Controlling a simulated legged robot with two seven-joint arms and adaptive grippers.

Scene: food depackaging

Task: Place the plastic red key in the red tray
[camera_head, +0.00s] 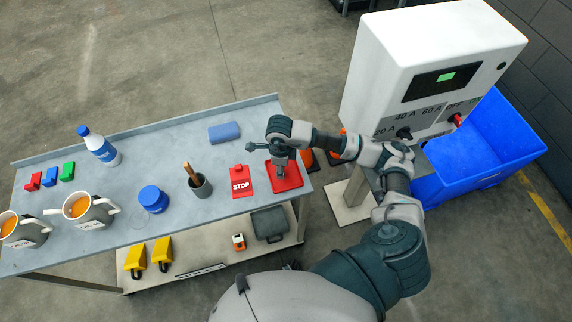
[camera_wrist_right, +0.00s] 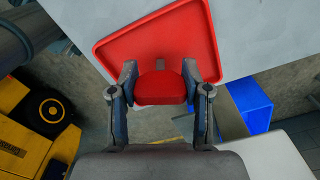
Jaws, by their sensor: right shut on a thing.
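The red tray (camera_head: 293,182) lies at the right end of the grey table. It also fills the upper part of the right wrist view (camera_wrist_right: 120,42). My right gripper (camera_head: 281,168) points down over the tray. In the wrist view, its two fingers (camera_wrist_right: 160,88) are shut on the plastic red key (camera_wrist_right: 160,90), whose rounded red end shows between them. The key is hidden by the gripper in the head view. I cannot tell whether the key touches the tray. My left gripper is not in view.
A blue block (camera_head: 224,132) lies behind, and a pen cup (camera_head: 200,186) and blue jar (camera_head: 153,199) lie further left. A white control box (camera_head: 420,60) and blue bin (camera_head: 485,145) are at right.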

